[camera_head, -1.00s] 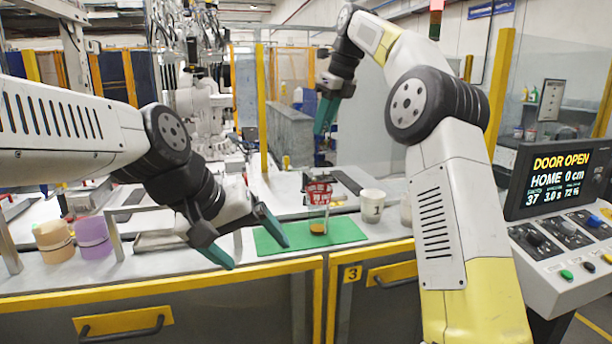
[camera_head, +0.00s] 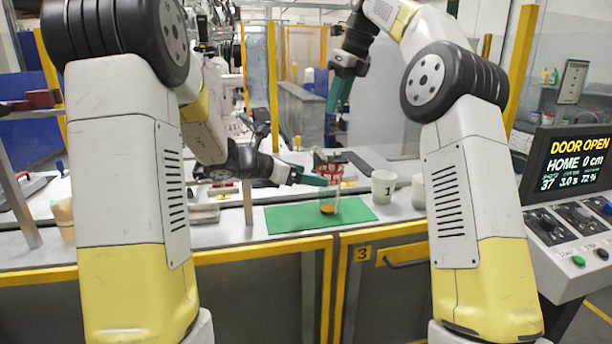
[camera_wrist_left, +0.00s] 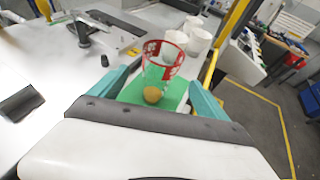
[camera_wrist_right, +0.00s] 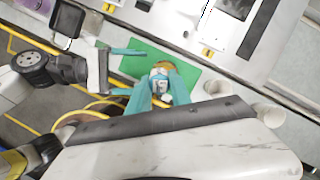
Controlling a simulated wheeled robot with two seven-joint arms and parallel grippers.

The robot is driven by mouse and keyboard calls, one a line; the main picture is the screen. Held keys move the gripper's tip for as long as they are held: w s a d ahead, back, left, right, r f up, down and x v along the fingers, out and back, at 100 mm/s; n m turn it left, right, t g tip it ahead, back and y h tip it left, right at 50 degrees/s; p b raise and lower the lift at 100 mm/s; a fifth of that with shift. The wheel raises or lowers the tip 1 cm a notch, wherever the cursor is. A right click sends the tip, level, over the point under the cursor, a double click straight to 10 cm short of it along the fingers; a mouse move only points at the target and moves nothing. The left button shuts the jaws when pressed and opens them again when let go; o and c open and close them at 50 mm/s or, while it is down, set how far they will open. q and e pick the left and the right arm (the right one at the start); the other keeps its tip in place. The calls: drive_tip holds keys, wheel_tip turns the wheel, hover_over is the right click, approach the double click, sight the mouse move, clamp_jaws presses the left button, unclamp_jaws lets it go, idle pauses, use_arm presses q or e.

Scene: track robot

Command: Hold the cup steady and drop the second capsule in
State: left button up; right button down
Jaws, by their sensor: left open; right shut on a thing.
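A clear cup with a red printed band (camera_head: 329,172) stands upright on the green mat (camera_head: 285,217). An amber-brown capsule (camera_head: 327,208) lies at its bottom. My left gripper (camera_head: 312,179) is open at the cup's left side. In the left wrist view its fingers (camera_wrist_left: 158,90) are spread, with the cup (camera_wrist_left: 165,68) showing between and beyond them; I see no clear contact. My right gripper (camera_head: 338,97) is high above the cup, pointing down. In the right wrist view its fingers are shut on a small pale thing (camera_wrist_right: 167,98), seemingly the second capsule, partly hidden by them.
A white cup marked 1 (camera_head: 384,187) stands right of the mat, with another pale cup (camera_head: 418,190) beside it, partly behind my right arm. A control panel with a screen (camera_head: 572,165) is at the right. A metal post (camera_head: 248,203) stands at the mat's left.

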sight(337, 180)
use_arm(q)
drive_tip(key=x, duration=1.1)
drive_tip(key=shift+w+d+f, duration=0.2)
drive_tip(key=shift+w+d, duration=0.05)
drive_tip(key=c, duration=1.7)
drive_tip(key=shift+o, duration=0.2)
use_arm(e)
wheel_tip(337, 180, down, 8)
drive_tip(key=a+g+h, duration=0.1)
drive_tip(key=g+h, duration=0.1)
drive_tip(key=h, duration=0.1)
drive_tip(key=shift+w, duration=0.3)
